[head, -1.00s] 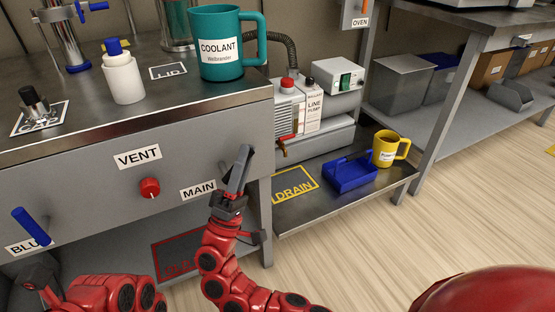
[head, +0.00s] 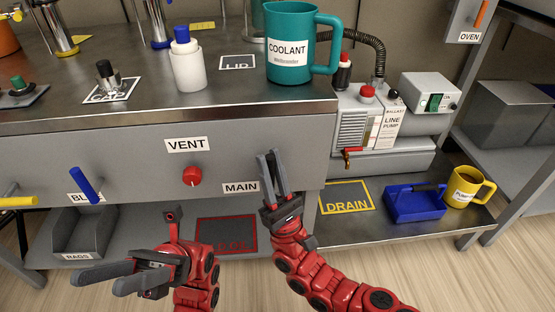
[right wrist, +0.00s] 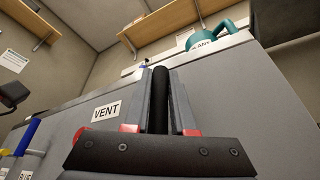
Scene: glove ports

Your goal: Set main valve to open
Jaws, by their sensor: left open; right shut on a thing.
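The MAIN label (head: 241,187) is on the grey front panel (head: 120,160), near its right end. My right gripper (head: 268,156) is just right of this label, its fingers pointing up against the panel. In the right wrist view it is shut on a black bar, the main valve handle (right wrist: 161,98), which stands upright between the fingers. In the head view the fingers mostly hide the handle, and I cannot read its set position. My left gripper (head: 97,283) is open and empty, low in front of the panel, pointing left.
Left of MAIN are a red VENT knob (head: 191,176) and a tilted blue lever (head: 86,185). A teal COOLANT mug (head: 290,55) stands on the bench top near its right edge. A line pump (head: 370,125), blue tray (head: 413,207) and yellow mug (head: 463,190) are at right.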

